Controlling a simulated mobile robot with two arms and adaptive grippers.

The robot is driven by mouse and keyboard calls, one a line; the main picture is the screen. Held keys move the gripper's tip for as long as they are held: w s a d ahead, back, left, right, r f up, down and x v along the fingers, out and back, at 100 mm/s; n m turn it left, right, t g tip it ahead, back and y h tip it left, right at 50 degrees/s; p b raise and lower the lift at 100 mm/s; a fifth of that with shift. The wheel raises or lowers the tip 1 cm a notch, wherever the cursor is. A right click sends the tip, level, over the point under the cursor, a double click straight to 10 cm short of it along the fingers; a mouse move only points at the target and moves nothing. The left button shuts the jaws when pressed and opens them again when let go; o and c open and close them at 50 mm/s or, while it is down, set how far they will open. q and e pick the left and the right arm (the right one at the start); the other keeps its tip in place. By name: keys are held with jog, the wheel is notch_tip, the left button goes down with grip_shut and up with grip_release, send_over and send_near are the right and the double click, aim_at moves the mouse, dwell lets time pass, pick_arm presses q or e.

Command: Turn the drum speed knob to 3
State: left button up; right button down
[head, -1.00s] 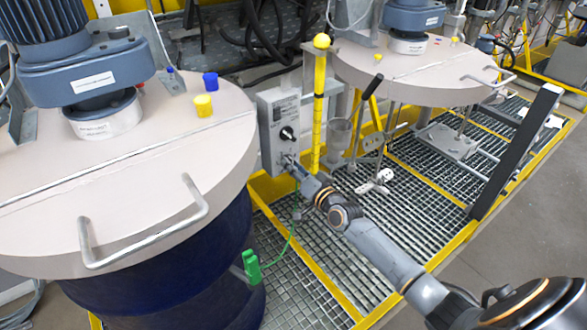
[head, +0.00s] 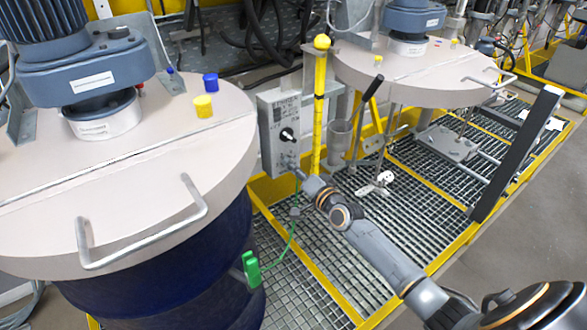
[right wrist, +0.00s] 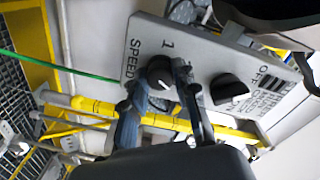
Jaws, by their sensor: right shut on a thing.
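The grey control box (head: 266,140) stands upright on its post beside the near drum. It carries a black knob (head: 286,134), also in the right wrist view (right wrist: 228,89), by OFF and ON lettering. The dark speed knob (right wrist: 159,72) sits by the printed word SPEED and a "1". My right gripper (right wrist: 156,85) is shut on the speed knob, a finger on either side. In the head view the gripper (head: 291,167) reaches the lower front of the box and hides the knob. The knob's exact setting is hard to read. My left gripper is not in view.
The near drum's beige lid (head: 120,180) with its bent handle (head: 140,250) lies left of the box. A yellow post (head: 319,110) stands just right of it. A green cable with a green plug (head: 252,268) hangs below. Open grating (head: 330,260) lies under my arm.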

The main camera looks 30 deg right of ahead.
jog(key=c, duration=1)
grip_release()
jog(key=shift+c, duration=0.2)
jog(key=shift+s, duration=0.1)
jog(key=s+d, duration=0.1)
jog(key=s, duration=1)
jog(key=shift+s+d+r, duration=0.2)
jog(key=shift+s+d, duration=0.05)
jog(key=shift+s, duration=0.15)
